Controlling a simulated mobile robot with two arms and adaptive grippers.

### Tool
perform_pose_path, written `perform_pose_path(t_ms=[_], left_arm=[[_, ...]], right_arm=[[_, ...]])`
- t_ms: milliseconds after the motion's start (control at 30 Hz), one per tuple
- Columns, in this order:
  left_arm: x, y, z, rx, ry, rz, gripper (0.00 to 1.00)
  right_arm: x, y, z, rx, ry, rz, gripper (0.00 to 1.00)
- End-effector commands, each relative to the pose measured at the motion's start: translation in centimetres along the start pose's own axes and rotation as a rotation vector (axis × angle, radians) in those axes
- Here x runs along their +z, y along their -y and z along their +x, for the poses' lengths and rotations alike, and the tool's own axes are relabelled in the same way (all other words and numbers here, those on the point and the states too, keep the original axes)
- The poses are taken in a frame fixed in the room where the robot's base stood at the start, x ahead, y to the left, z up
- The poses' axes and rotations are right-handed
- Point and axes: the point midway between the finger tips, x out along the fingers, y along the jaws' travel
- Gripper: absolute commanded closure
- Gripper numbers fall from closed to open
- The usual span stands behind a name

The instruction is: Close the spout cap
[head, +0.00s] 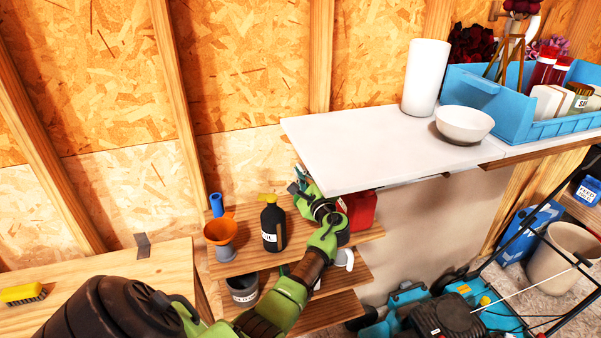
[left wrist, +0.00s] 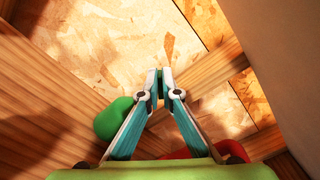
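A red can (head: 361,209) stands on the upper wooden shelf, partly hidden behind my left arm. Red parts show low in the left wrist view (left wrist: 231,149), behind the gripper. My left gripper (head: 298,186) is above the shelf, left of the can and beside the white worktop's corner. In the left wrist view its fingertips (left wrist: 158,84) are together with nothing seen between them. A rounded green piece (left wrist: 113,118) lies beside the left finger; I cannot tell whether it is the spout cap. No spout cap is clearly visible. My right gripper is not in view.
A black bottle with a yellow top (head: 271,222) and an orange funnel (head: 221,231) stand left of my arm on the shelf. The white worktop (head: 365,150) overhangs at right, with a white cylinder (head: 425,78) and bowl (head: 464,123). A mower (head: 440,318) is below.

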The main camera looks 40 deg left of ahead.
Motion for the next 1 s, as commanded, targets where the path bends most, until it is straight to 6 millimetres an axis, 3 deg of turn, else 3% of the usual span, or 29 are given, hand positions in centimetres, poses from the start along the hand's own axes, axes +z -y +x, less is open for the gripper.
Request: perform_pose_path(t_ms=[433, 900, 1000], left_arm=[[-0.4, -1.7, 0.0, 0.0, 0.001, -0.304, 1.0], [-0.1, -1.5, 0.0, 0.002, 0.0, -0.372, 1.0], [-0.1, -1.5, 0.0, 0.001, 0.0, -0.372, 0.78]], right_arm=[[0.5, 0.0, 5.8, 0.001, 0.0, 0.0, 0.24], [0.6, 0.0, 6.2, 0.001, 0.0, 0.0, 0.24], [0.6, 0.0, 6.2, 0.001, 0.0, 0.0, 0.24]])
